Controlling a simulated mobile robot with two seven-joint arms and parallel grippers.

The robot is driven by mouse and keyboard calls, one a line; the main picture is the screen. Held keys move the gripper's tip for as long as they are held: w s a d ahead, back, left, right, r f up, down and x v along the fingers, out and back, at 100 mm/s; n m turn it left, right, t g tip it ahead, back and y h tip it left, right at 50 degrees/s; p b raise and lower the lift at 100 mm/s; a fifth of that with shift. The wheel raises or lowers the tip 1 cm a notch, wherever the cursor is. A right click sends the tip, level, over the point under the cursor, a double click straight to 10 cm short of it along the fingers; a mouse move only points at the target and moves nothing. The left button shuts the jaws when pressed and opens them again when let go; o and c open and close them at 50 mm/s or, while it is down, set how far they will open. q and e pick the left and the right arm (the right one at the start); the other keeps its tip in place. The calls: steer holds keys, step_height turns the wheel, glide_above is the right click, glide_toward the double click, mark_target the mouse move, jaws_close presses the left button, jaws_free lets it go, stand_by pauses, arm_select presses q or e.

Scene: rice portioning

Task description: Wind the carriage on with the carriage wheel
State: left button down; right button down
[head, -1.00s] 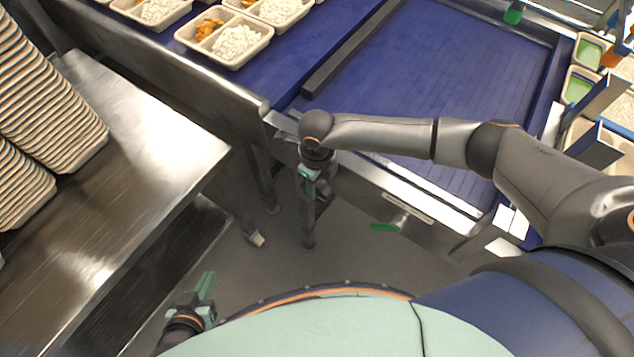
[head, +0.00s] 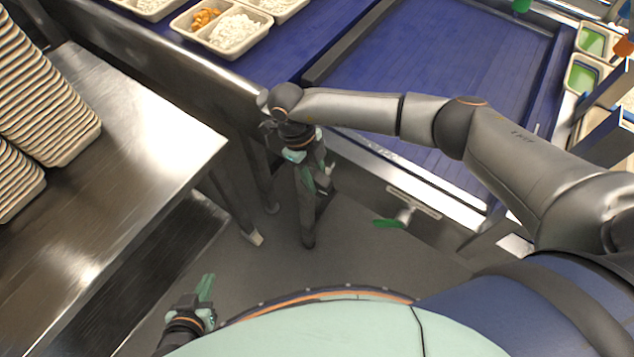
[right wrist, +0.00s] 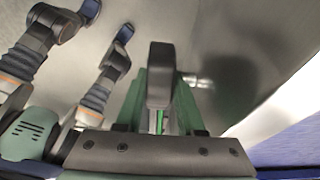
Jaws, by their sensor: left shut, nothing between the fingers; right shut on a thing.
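My right gripper (head: 326,178) is at the front side of the conveyor frame, below its edge, with my forearm reaching over the blue belt. In the right wrist view its green fingers (right wrist: 160,115) are shut on a dark grey handle (right wrist: 160,75), which I take to be the carriage wheel's grip. The wheel itself is mostly hidden by the gripper and wrist, and I cannot make out the carriage for certain. My left gripper (head: 205,290) is shut and empty, low at the left beside my base.
A green lever (head: 388,223) sticks out of the frame to the right of my right gripper. Food trays (head: 233,52) stand on the blue belt (head: 430,60). A steel table (head: 140,150) with stacked trays (head: 45,100) stands left. Green-lined containers (head: 582,78) are at right.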

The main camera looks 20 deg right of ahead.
steer(key=shift+w+g+h+b, duration=0.1)
steer(key=shift+g+h+b, duration=0.25)
steer(key=shift+b, duration=0.2)
arm_select(q)
steer(key=shift+f, duration=0.95)
arm_select(e)
steer(key=c, duration=0.8)
jaws_free()
arm_select(q)
steer(key=shift+f+b, duration=0.7)
steer(key=shift+f, duration=0.05)
arm_select(e)
steer(key=v, duration=1.2)
steer(key=shift+r, duration=0.25)
steer(key=shift+a, duration=0.1)
